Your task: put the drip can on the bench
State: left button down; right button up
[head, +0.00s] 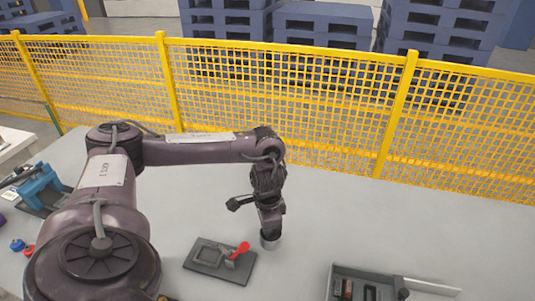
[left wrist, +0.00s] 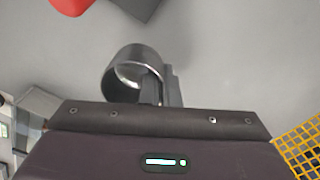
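The drip can (head: 271,242) is a small grey metal cup at the tip of my left gripper (head: 269,224), over the grey bench (head: 330,210). In the left wrist view the can (left wrist: 122,72) shows its round open mouth. The fingers of my left gripper (left wrist: 163,88) are at the can's wall, one inside the rim and one outside, and look shut on it. Whether the can's base touches the bench cannot be told. My right gripper is in neither view.
A dark plate (head: 206,268) with a red-handled part (head: 240,249) lies just left of the can. A grey tray (head: 345,271) with parts stands at front right. A blue device (head: 40,186) is at far left. A yellow fence (head: 290,75) runs behind; the bench's right-middle is clear.

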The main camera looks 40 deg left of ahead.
pick_arm(q)
jog(key=shift+f, duration=2.75)
jog(key=c, duration=1.7)
grip_release()
